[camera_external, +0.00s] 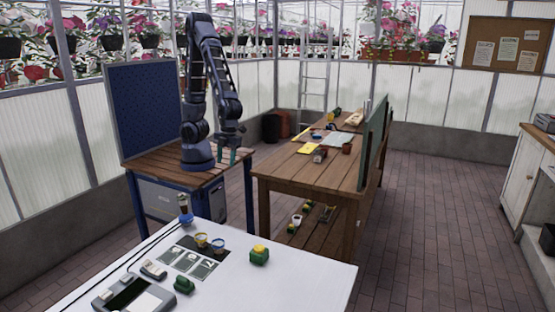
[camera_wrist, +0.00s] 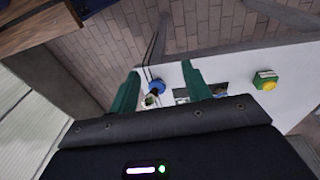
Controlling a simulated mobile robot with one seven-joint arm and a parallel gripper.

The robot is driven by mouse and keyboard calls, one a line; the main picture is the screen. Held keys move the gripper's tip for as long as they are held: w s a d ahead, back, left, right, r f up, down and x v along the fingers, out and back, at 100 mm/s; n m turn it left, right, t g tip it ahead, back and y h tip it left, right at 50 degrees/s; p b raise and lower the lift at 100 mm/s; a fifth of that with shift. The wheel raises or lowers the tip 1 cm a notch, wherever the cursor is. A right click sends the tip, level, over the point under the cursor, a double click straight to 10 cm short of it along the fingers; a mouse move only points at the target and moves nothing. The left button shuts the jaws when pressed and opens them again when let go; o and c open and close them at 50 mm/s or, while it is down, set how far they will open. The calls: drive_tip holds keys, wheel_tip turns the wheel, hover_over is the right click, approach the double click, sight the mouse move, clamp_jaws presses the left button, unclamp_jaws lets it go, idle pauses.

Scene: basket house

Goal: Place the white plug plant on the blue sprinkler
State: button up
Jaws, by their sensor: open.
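On the white table's back left, a small blue object (camera_external: 186,218), which looks like the blue sprinkler, carries or stands against a small upright brown-and-white item (camera_external: 184,201), possibly the white plug plant. In the wrist view the blue object (camera_wrist: 157,87) has a small whitish-green item (camera_wrist: 149,101) next to it; I cannot tell whether they are attached. My gripper (camera_external: 234,156) is open and empty, pointing down beside the wooden stand, away from both. Its two green fingers (camera_wrist: 160,82) are spread apart in the wrist view. The left finger partly borders the small item.
The white table (camera_external: 310,275) also holds a yellow cup (camera_external: 201,240), a blue-rimmed cup (camera_external: 218,245), a green-and-yellow block (camera_external: 259,255) and a grey device (camera_external: 135,295). A cluttered wooden workbench (camera_external: 290,170) stands right of my arm.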

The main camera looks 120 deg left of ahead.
drive_tip(key=s+a+r+n+t, duration=0.2)
drive_tip(key=s+a+r+n, duration=0.2)
drive_tip(key=a+r+n, duration=0.2)
drive_tip(key=s+a+r+n+t, duration=0.2)
drive_tip(key=s+a+r+n, duration=0.3)
drive_tip(key=a, duration=0.5)
drive_tip(key=s+a+r+n+t+y, duration=0.1)
drive_tip(key=s+a+r+n, duration=0.4)
drive_tip(key=a+r+n, duration=0.2)
drive_tip(key=shift+s+a+r+t, duration=0.2)
drive_tip(key=shift+a+t, duration=0.2)
drive_tip(key=shift+a, duration=0.2)
drive_tip(key=shift+o, duration=0.5)
idle(0.3)
